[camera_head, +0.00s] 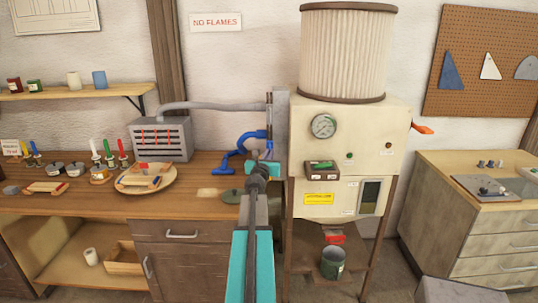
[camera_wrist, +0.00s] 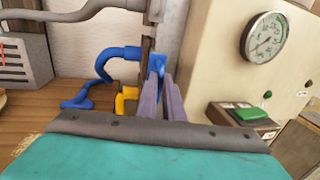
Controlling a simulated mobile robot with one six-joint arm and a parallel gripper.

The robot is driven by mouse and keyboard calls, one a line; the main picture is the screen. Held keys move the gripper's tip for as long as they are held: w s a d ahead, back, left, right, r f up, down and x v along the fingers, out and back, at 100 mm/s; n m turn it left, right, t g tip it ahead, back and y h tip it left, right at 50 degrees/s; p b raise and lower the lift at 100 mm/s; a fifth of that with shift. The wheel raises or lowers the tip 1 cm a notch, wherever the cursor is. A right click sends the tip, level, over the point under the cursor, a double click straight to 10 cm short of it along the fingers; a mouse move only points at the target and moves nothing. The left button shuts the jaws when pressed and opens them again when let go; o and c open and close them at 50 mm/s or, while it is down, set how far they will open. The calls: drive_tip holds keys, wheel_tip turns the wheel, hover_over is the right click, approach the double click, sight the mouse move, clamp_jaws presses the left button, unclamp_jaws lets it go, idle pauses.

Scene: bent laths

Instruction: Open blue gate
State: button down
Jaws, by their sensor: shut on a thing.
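The blue gate (camera_wrist: 157,64) shows as an upright blue tab at the vertical pipe beside the cream machine, in the wrist view. My gripper (camera_wrist: 167,90) reaches up to it with two purple-grey fingers, close together and shut on the blue tab. The fingers hide the tab's lower part. In the head view my arm stretches forward over the bench and my gripper (camera_head: 262,168) is at the machine's left side. There the gate is mostly hidden by my arm and hard to tell from the blue hose.
A curved blue hose (camera_wrist: 118,54) with a flared blue end is left of the fingers, near a yellow part (camera_wrist: 126,100). The cream machine (camera_head: 345,125), with a gauge (camera_head: 323,125) and green button, stands close on the right. A wooden plate (camera_head: 168,186) lies on the bench left.

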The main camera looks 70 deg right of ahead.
drive_tip(key=c, duration=1.9)
unclamp_jaws()
drive_tip(key=shift+a, duration=0.1)
